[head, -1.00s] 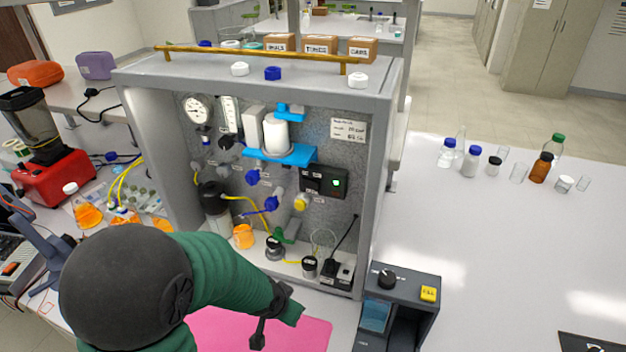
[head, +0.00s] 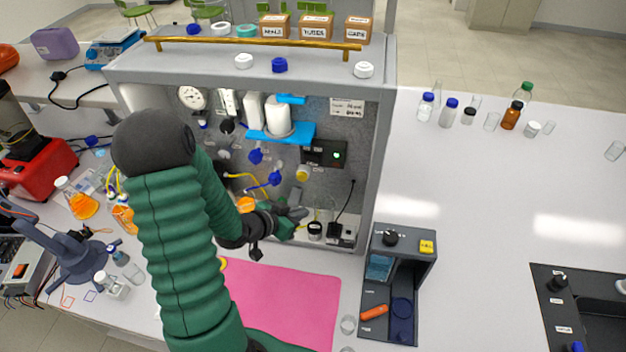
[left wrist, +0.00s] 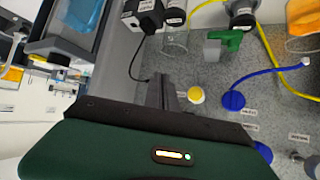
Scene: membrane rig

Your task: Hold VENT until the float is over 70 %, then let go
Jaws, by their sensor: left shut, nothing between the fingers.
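My left gripper (head: 296,214) is shut and empty in front of the grey rig's lower right. In the left wrist view its closed fingers (left wrist: 162,93) point toward the rig's back panel. A yellow round knob or button (head: 303,173) sits on the panel below a black box with a green light. It also shows in the left wrist view (left wrist: 196,95), just right of the fingertips and apart from them. No VENT label is readable. A clear upright gauge tube (head: 229,102) is at the panel's upper left; its float level is too small to read. My right gripper is out of view.
A blue shelf (head: 279,133) with white canisters projects from the panel. Blue valves, hoses and an orange beaker (head: 245,204) crowd the rig. A pink mat (head: 285,300) lies in front. A grey device with a yellow button (head: 427,246) stands right.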

